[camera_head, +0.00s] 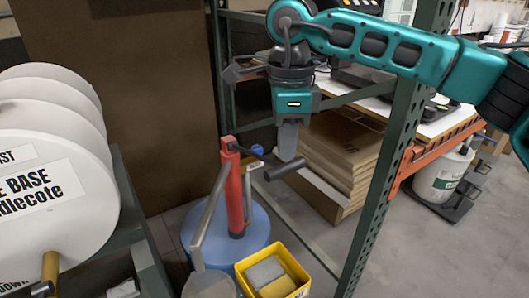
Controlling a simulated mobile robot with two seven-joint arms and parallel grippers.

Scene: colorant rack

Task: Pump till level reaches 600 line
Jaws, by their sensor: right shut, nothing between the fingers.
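A red upright pump post (235,190) stands on a blue drum (258,228). A lever with a dark grip (285,169) sticks out to the right from the top of the post. A grey spout pipe (209,215) slants down on its left. My right gripper (287,155) comes in from the top right, points down and is shut and empty. In the picture its fingertips meet the area of the dark grip; I cannot tell whether they touch it. No level scale or 600 line can be made out. My left gripper is not in view.
Large white drums (50,190) lie on a rack at the left. A yellow bin (295,270) sits in front of the blue drum. A green rack post (385,170) stands right of the pump, with stacked cardboard (340,150) behind. A white bucket (440,177) is farther right.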

